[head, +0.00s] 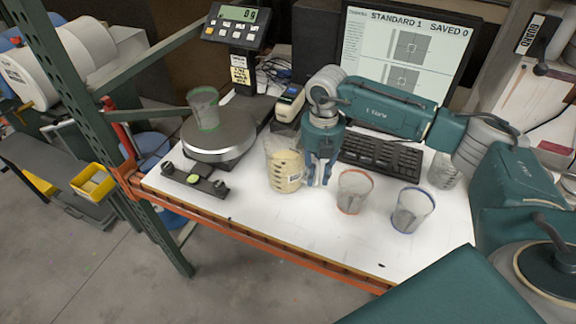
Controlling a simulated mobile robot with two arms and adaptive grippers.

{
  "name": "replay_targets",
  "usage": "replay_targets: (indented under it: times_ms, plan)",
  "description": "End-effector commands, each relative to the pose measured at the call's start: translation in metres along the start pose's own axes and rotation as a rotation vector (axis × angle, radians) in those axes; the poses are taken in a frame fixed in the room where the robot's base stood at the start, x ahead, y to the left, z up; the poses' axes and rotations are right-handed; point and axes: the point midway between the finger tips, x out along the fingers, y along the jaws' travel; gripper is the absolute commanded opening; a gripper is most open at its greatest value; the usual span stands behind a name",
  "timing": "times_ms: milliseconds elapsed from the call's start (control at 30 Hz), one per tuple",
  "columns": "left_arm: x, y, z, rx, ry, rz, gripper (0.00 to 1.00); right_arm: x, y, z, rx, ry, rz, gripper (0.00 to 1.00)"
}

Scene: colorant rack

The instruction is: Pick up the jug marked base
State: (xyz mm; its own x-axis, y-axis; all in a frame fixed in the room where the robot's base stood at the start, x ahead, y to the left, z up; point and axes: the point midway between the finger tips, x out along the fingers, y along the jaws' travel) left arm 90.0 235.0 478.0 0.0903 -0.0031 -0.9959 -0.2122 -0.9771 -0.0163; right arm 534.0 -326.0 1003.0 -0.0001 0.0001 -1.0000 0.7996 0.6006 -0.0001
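A clear jug (284,168) with cream-coloured contents and a small label low on its right side stands upright on the white table; the label is too small to read. My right gripper (319,183) points down just right of the jug, its two fingers apart with a gap between the tips. The jug's handle is not clearly visible, so I cannot tell whether it lies between the fingers or whether they touch the jug. My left gripper is out of view.
A cup with a red rim (354,192) and a cup with a blue rim (411,210) stand to the right. A scale (218,137) bearing a green-marked cup (204,108) is at left. A keyboard (380,156) and monitor (405,55) are behind. The table's front is clear.

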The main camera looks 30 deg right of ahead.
Motion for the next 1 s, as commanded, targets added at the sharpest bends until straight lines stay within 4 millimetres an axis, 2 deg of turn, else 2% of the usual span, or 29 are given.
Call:
replay_targets:
  times_ms: [133,333,467,700,800,1000]
  plan:
    - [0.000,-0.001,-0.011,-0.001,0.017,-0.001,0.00,0.000,0.000,0.000,0.000,0.000,0.000,0.33]
    - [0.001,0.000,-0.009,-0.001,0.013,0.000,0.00,-0.001,0.000,0.000,0.000,0.000,0.001,0.33]
    - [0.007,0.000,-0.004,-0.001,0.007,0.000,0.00,-0.010,0.001,0.001,0.000,-0.002,0.004,0.33]
    - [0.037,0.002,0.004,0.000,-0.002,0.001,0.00,-0.047,0.002,-0.002,0.000,-0.003,0.006,0.33]
    - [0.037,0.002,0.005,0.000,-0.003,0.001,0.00,-0.069,0.002,-0.002,0.001,-0.002,0.005,0.33]
    - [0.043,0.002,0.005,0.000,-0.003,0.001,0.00,-0.096,0.001,-0.002,0.001,-0.001,0.002,0.33]
